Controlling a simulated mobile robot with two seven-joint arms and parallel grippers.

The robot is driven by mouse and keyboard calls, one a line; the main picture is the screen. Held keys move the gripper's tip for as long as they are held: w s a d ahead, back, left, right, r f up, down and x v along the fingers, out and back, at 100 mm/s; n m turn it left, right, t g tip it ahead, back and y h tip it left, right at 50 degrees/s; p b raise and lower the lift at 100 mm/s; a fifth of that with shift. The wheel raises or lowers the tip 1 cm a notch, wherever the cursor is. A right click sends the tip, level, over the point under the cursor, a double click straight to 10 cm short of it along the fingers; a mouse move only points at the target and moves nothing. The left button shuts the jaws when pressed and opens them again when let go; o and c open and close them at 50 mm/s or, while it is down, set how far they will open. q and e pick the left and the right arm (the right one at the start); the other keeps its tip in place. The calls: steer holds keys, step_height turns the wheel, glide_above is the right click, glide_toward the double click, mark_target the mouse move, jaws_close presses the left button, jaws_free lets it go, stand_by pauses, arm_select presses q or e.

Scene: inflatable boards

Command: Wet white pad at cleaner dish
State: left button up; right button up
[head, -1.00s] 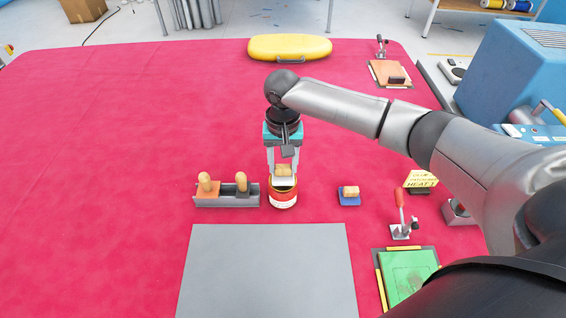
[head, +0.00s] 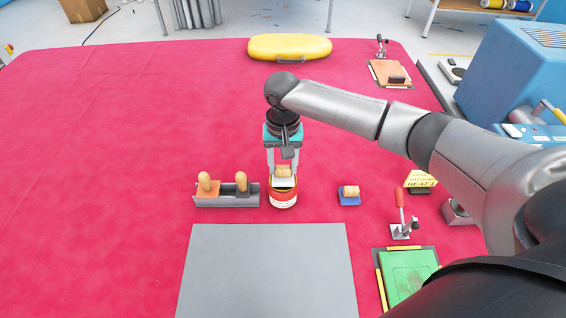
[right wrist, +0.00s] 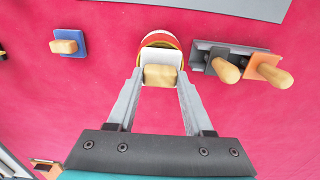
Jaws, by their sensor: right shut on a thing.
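My right gripper (head: 283,172) is shut on the wooden handle of the white pad (head: 284,183). The dish shows behind the pad in the right wrist view (right wrist: 160,37). The pad hides much of the opening, so I cannot tell whether it touches the cleaner. My left gripper is not in view.
A grey holder (head: 226,201) with two wooden-handled tools stands left of the dish. A blue pad (head: 349,199) with a wooden handle lies to its right. A grey sheet (head: 268,270) lies in front. A red-handled clamp (head: 400,222) and green board (head: 408,275) are at right. The red table's left side is clear.

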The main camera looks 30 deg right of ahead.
mark_target(283, 168)
steer(key=shift+f, duration=0.7)
stand_by(0.8)
step_height(283, 168, up, 7)
steer(key=p, duration=0.9)
steer(key=shift+r, duration=0.1)
stand_by(0.7)
